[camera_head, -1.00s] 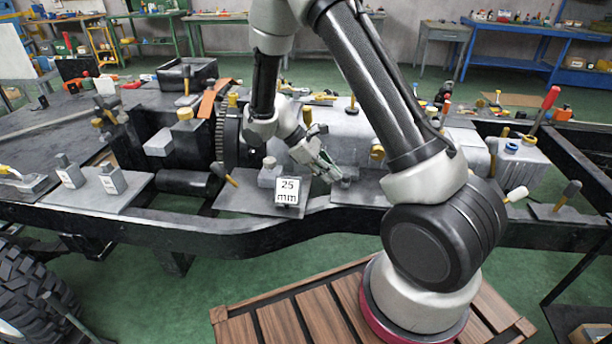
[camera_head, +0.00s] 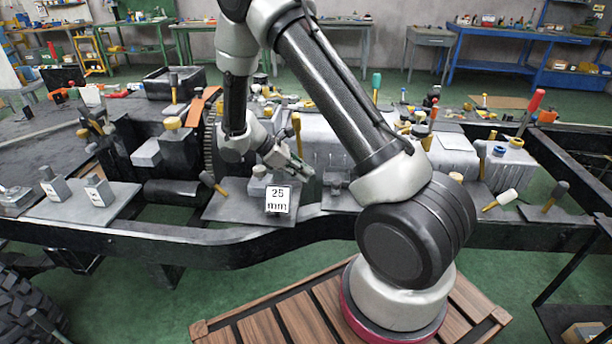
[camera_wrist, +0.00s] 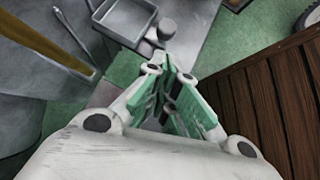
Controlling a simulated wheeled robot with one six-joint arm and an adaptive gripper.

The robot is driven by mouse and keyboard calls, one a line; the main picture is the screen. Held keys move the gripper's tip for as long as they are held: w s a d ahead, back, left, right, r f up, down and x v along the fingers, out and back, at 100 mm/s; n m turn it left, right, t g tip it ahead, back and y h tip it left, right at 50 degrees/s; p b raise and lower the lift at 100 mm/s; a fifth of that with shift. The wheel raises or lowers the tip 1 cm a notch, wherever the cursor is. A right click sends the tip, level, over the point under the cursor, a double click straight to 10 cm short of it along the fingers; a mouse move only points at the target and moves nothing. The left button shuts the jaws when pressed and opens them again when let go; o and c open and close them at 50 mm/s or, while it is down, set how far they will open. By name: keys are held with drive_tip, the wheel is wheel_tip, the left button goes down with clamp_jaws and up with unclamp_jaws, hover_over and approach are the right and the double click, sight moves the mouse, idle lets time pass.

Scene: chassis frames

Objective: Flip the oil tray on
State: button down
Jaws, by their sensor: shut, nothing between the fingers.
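In the head view a small grey block fixture (camera_head: 335,181) stands right of the gripper. No part is labelled as the oil tray, so I cannot tell which it is.
A grey plate with a block (camera_head: 258,184) lies behind the sign. A yellow stick (camera_head: 297,133) rises behind the gripper. A large ribbed silver casing (camera_head: 350,140) stands behind and right.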

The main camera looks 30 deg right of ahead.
drive_tip(key=x, duration=0.8)
